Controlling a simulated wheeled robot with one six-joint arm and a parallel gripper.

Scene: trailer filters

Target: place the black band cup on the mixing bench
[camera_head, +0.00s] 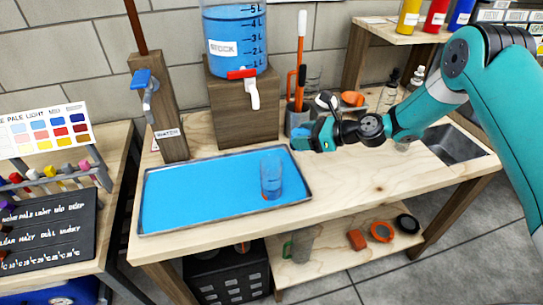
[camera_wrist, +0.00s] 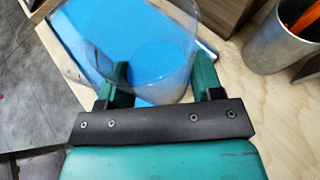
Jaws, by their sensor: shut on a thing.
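My gripper (camera_head: 298,138) is above the mixing bench (camera_head: 375,185), just beyond the right back corner of its blue tray. In the wrist view my gripper (camera_wrist: 162,78) is shut on a clear cup (camera_wrist: 150,62), which stands between the fingers. No black band shows on the part of this cup that I see, and I cannot pick out its outline in the head view. Another clear cup (camera_head: 271,178) with a reddish mark at its base stands upright on the tray.
The blue tray (camera_head: 200,190) covers the bench's left part. A stock tank (camera_head: 236,45) on a wooden block and a tap post (camera_head: 158,105) stand behind it. A metal pot (camera_wrist: 285,40) with orange-handled tools is near my gripper. Bare wood lies right of the tray, before the sink (camera_head: 455,145).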

